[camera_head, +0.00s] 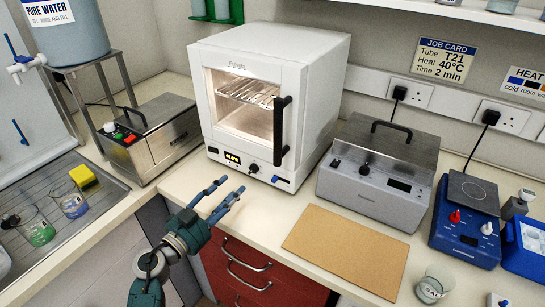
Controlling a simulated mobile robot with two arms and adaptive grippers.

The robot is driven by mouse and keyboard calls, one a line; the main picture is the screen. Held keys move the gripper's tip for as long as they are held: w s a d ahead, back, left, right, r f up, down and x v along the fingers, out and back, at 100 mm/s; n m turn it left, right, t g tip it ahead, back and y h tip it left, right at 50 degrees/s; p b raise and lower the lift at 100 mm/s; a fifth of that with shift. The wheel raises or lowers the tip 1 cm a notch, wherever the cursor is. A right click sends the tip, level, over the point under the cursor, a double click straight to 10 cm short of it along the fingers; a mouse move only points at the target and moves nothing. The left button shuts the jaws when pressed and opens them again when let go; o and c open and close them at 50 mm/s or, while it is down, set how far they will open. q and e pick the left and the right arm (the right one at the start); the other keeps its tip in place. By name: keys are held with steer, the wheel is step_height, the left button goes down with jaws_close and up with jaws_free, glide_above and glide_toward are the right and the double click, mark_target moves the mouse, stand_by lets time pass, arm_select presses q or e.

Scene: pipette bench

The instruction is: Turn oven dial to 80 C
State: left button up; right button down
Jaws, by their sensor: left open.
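The white oven (270,57) stands at the back middle of the bench. Its glass-fronted door with a black vertical handle (281,130) looks shut, and a wire rack shows inside the lit chamber. Below the door are a small amber display (232,158), too small to read, and a black dial (253,168). The dial's pointer setting cannot be told. My left gripper (230,188) is open and empty, over the bench's front edge, in front of and slightly left of the dial. It appears apart from the dial. My right gripper is not in view.
A metal bath (375,185) stands right of the oven, and a steel box with coloured buttons (150,140) stands left. A brown board (345,250) lies at front right. Red drawers (245,270) are below. A job card (443,60) reads 40°C.

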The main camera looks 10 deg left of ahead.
mark_target(250, 172)
arm_select(q)
steer(key=shift+s+a+f+n, duration=0.25)
steer(key=shift+s+f+n, duration=0.3)
steer(key=shift+n, duration=0.25)
steer(key=x, duration=1)
steer(key=shift+w, duration=0.35)
jaws_close()
steer(key=shift+p, duration=0.4)
